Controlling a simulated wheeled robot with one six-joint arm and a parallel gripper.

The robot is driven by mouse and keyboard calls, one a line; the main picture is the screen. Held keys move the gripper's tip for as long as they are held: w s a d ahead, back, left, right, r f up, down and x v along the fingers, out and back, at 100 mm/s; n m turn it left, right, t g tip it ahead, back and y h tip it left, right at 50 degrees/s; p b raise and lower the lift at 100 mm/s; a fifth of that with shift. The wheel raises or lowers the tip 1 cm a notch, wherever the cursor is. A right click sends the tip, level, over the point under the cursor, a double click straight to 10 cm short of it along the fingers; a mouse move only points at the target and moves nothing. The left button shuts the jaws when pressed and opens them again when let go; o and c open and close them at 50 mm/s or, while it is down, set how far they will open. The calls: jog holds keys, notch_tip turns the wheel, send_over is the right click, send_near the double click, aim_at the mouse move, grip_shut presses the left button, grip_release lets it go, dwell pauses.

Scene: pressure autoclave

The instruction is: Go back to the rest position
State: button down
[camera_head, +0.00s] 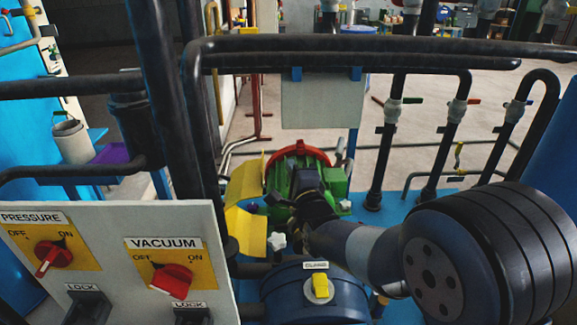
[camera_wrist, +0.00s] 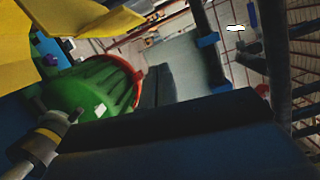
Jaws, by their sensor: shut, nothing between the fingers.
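My gripper (camera_head: 306,180) is at the end of my arm, which reaches in from the right of the head view. It is dark, small and partly lost against the green motor (camera_head: 335,180) behind it. It looks shut and empty. In the wrist view a dark block fills the lower middle, and the green motor (camera_wrist: 95,95) with its red rim shows at left. The white control panel (camera_head: 110,225) stands at lower left, apart from my gripper. It carries a red pressure knob (camera_head: 53,257) and a red vacuum knob (camera_head: 172,280).
Dark pipes (camera_head: 350,45) cross above and behind my gripper, with upright valve pipes (camera_head: 390,140) at right. A blue round housing (camera_head: 290,295) with a yellow switch (camera_head: 320,286) sits below my arm. A grey plate (camera_head: 322,98) hangs behind.

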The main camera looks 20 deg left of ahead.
jog(key=shift+b+v, duration=0.5)
jog(key=shift+v, duration=2.15)
jog(key=shift+a+r, duration=0.1)
